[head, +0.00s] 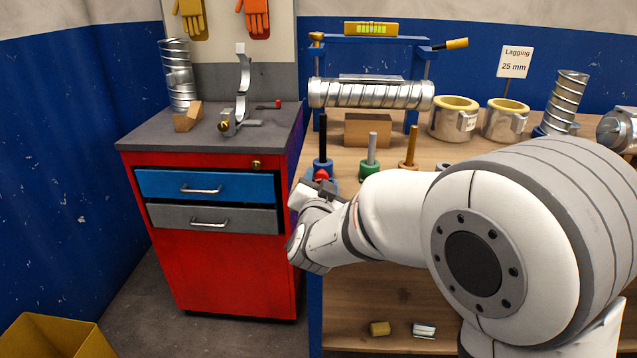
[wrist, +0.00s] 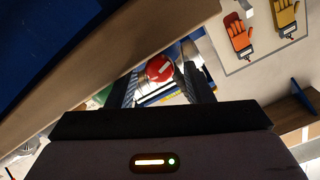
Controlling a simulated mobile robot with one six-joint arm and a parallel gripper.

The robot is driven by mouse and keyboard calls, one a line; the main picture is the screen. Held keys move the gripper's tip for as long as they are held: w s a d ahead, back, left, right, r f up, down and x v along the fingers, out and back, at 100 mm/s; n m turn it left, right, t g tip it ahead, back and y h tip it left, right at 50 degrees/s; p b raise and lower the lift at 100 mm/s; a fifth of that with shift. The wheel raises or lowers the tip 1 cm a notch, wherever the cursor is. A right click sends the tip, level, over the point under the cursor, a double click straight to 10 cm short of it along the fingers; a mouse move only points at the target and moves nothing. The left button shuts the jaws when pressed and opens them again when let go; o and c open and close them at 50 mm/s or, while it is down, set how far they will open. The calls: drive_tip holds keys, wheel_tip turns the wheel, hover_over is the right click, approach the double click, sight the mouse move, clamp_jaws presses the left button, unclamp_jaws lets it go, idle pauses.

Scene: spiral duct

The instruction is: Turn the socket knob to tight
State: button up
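A round red knob (wrist: 160,68) with a small pale mark shows between my fingertips in the wrist view. In the head view the red knob (head: 322,174) sits low at the front of a blue socket (head: 323,163), which holds an upright black rod (head: 323,134). My gripper (wrist: 158,78) is open, with a finger on each side of the knob and visible gaps. My gripper (head: 326,184) is at the bench's front left edge in the head view, partly covering the blue socket. I cannot tell how far the knob is turned.
A green socket with a grey rod (head: 371,150) and a brown rod (head: 410,145) stand to the right. A spiral duct (head: 371,94) spans a blue frame behind. The red cabinet (head: 222,260) stands close on the left. Insulated rings (head: 453,118) are farther right.

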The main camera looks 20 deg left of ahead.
drive_tip(key=shift+o, duration=0.2)
drive_tip(key=v, duration=0.7)
drive_tip(key=shift+s, duration=0.4)
drive_tip(key=shift+d, duration=0.1)
drive_tip(key=s+d+r+n+g+p, duration=0.1)
drive_tip(key=d+r+n+g+p, duration=0.15)
drive_tip(key=d+g+p, duration=0.35)
drive_tip(key=d+r+n+g+p, duration=0.1)
drive_tip(key=d+r+p, duration=0.3)
drive_tip(key=d, duration=0.5)
drive_tip(key=s+d+r+g+h+p, duration=0.3)
drive_tip(key=s+d+g+p, duration=0.4)
drive_tip(key=s+d, duration=1)
drive_tip(key=shift+s+d+g+h+p, duration=0.15)
drive_tip(key=shift+d+g+h+p, duration=0.25)
drive_tip(key=shift+h, duration=0.3)
drive_tip(key=shift+m, duration=0.25)
